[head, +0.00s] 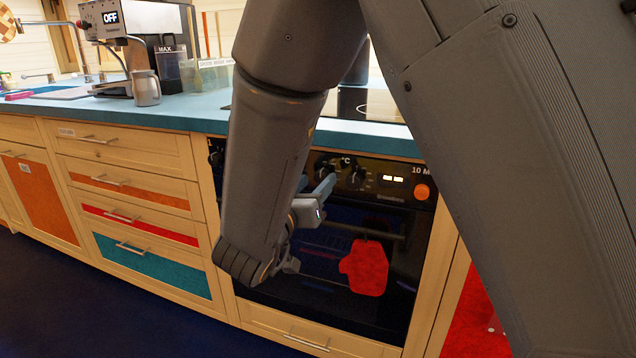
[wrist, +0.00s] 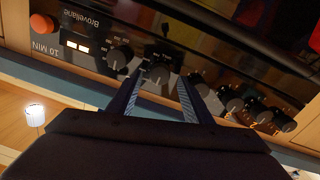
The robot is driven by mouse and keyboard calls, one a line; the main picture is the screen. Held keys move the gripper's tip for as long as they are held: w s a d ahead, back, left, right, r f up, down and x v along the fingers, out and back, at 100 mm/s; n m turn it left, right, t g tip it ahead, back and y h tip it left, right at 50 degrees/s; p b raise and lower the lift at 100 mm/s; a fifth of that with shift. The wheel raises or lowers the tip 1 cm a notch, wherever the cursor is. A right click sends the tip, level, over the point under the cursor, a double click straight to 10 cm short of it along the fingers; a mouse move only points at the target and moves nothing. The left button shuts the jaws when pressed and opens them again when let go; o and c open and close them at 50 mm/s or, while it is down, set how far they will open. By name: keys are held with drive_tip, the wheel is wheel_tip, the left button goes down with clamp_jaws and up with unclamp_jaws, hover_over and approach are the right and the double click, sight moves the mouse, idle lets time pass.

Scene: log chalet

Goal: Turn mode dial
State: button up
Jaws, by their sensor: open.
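The oven's black control panel (head: 375,180) carries a row of dark dials and also shows upside down in the wrist view (wrist: 140,25). My gripper (wrist: 161,82) is open in front of it. In the wrist view, one dial (wrist: 157,72) appears between my two fingertips; I cannot tell whether they reach around it. Another dial (wrist: 120,57) is just left, and a third (wrist: 197,80) just right. No mode label is readable, so I cannot tell which is the mode dial. In the head view my gripper (head: 326,184) is beside the panel, and my arm hides part of it.
An orange knob (head: 422,192) and lit display (head: 393,178) are on the panel's right. A red oven mitt (head: 366,267) hangs below on the oven front. The blue worktop (head: 200,112) overhangs the panel, with a coffee machine (head: 140,35) and metal jug (head: 146,88) at left.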

sight(322, 176)
drive_tip(key=shift+x, duration=1.2)
drive_tip(key=c, duration=1.1)
drive_tip(key=shift+o, duration=0.2)
